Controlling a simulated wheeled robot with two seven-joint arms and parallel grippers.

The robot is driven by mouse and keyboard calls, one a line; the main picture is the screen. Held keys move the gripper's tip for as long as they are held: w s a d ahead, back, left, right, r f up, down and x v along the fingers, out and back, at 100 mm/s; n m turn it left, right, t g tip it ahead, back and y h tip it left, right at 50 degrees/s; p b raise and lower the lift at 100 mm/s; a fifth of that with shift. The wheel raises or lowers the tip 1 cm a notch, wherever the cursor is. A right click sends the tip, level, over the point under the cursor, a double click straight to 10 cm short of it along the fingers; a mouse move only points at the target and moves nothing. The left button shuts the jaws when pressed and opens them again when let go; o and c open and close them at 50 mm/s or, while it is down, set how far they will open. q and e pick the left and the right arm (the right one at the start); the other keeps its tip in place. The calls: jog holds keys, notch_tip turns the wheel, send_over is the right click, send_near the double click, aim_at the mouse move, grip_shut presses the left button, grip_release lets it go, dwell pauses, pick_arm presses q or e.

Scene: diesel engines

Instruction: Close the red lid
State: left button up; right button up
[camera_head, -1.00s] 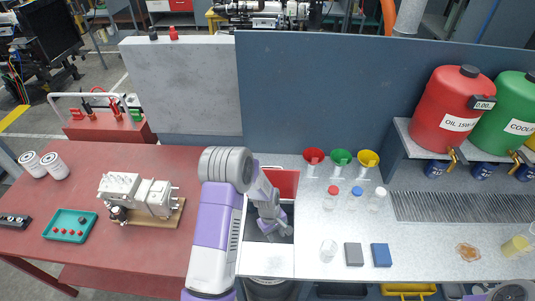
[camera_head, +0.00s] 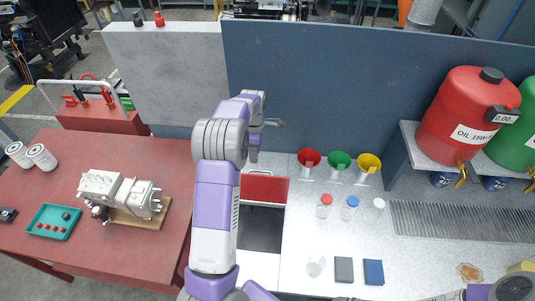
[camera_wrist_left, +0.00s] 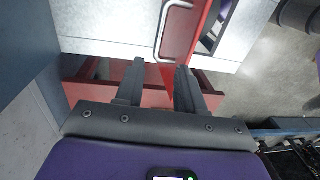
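The red lid (camera_head: 265,188) stands raised at the back of a dark rectangular opening (camera_head: 260,229) in the light worktop. A silver bar handle (camera_wrist_left: 166,30) shows on the red lid (camera_wrist_left: 190,25) in the left wrist view. My left gripper (camera_head: 266,138) is above and behind the lid's top edge, close to the blue back wall. In the left wrist view, my left gripper (camera_wrist_left: 160,72) has its fingers apart with nothing between them, and the lid lies beyond the fingertips. Only part of my right arm shows, at the bottom right; its fingers cannot be made out.
The blue wall (camera_head: 330,95) rises behind the worktop. Red, green and yellow funnels (camera_head: 339,161) and several small bottles (camera_head: 349,207) stand right of the opening. A red table (camera_head: 120,255) with an engine model (camera_head: 120,195) is at left.

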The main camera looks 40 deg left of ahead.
aim_at(261, 184)
pick_arm(q)
jog(key=f, duration=0.4)
jog(key=f+p, duration=0.1)
jog(key=f, duration=0.1)
jog(key=shift+s+d+f, duration=0.15)
jog(key=shift+s+f, duration=0.1)
jog(key=shift+f, duration=0.1)
jog(key=shift+w+f, duration=0.1)
jog(key=shift+f, duration=0.25)
grip_shut()
